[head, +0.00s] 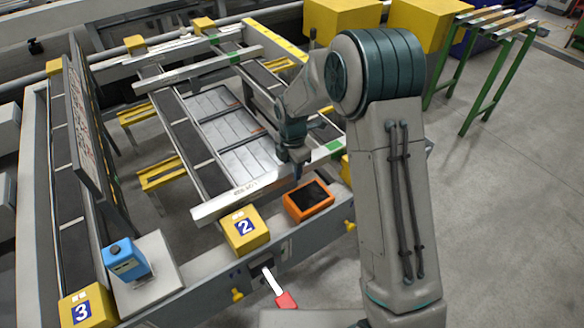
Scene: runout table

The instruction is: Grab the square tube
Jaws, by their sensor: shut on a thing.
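A long pale grey square tube (245,190) with small dark lettering lies across the near ends of the rails in the head view. Its left end shows clearly, and a green patch marks it toward the right. My gripper (298,175) points down at the tube's right part, its dark fingers overlapping it. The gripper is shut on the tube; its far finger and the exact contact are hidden. Another grey bar (200,72) lies across the rails farther back.
Below the tube stand an orange tray (309,201) with a dark inside and a yellow block marked 2 (245,231). A blue device (125,260) stands on a pale plate at left. Green trestles (487,75) stand at right. Open floor (500,220) lies right of my arm.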

